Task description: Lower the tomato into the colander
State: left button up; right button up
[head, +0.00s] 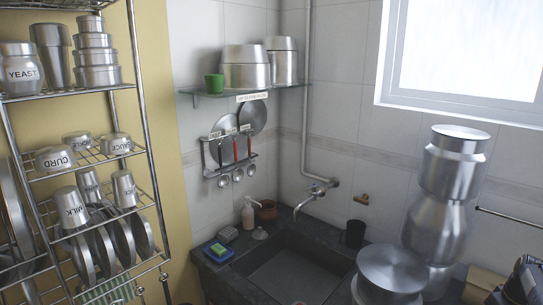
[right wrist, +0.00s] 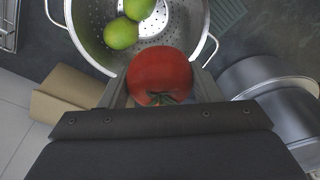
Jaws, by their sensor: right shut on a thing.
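A red tomato (right wrist: 160,76) is between the fingers of my right gripper (right wrist: 162,80) in the right wrist view. The gripper is shut on it. The steel colander (right wrist: 88,42), with holes and two wire handles, lies just ahead at the top of that view, partly cut off. Two green limes, one (right wrist: 121,33) nearer and one (right wrist: 139,8) farther, lie inside it. The tomato overlaps the colander's near rim in the picture; its height above the rim is hard to tell. The colander and tomato do not show in the head view. My left gripper is not in view.
Large steel canisters (right wrist: 285,112) stand right of the gripper; a tall stack (head: 455,175) shows in the head view. A cardboard box (right wrist: 72,93) is at left. A dark sink (head: 290,275) and a rack of steel vessels (head: 100,170) are farther off.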

jog(key=shift+f, duration=0.1)
jog(key=shift+f+b, duration=2.55)
jog(key=shift+f, duration=0.9)
jog(key=o, duration=1.4)
jog(key=shift+a, duration=0.1)
jog(key=shift+f, duration=0.1)
